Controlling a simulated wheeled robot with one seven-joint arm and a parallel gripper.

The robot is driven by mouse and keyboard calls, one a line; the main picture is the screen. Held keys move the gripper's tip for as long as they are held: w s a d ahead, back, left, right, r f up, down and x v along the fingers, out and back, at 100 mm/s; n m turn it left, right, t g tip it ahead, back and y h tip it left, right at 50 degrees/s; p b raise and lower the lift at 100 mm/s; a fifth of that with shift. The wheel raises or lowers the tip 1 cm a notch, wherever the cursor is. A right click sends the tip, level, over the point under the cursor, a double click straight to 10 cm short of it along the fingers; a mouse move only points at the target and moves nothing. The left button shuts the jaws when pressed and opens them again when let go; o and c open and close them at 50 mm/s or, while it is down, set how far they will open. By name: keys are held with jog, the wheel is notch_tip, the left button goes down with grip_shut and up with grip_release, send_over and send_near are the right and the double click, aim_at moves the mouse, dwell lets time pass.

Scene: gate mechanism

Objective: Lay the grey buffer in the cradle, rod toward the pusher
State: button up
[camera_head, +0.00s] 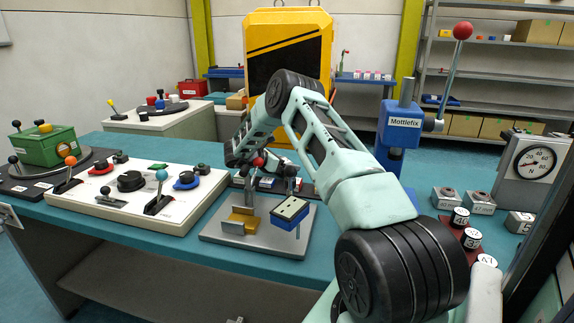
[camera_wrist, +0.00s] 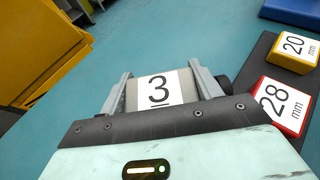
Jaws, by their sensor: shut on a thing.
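My gripper (camera_wrist: 159,72) is shut on a grey block with a white label reading "3" (camera_wrist: 158,91), which I take to be the grey buffer. One finger is on each side of it. A dark round part shows just right of the right finger; I cannot tell whether it is the rod. In the head view my arm hides most of the gripper and the buffer. A grey base plate (camera_head: 222,233) on the bench carries a yellow bracket (camera_head: 242,218), grey blocks, a red-knobbed lever (camera_head: 258,162) and a blue block with a pale top (camera_head: 290,211). I cannot tell which part is the cradle.
In the wrist view a yellow "20 mm" block (camera_wrist: 296,48) and a red "28 mm" block (camera_wrist: 279,106) sit on a dark tray to the right. A white control panel (camera_head: 110,213) lies left of the base plate. A blue Mottlefix press (camera_head: 397,130) stands behind right.

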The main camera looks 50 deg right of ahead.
jog(key=shift+f, duration=0.25)
jog(key=shift+f, duration=0.1)
jog(key=shift+f, duration=0.1)
jog(key=o, duration=1.2)
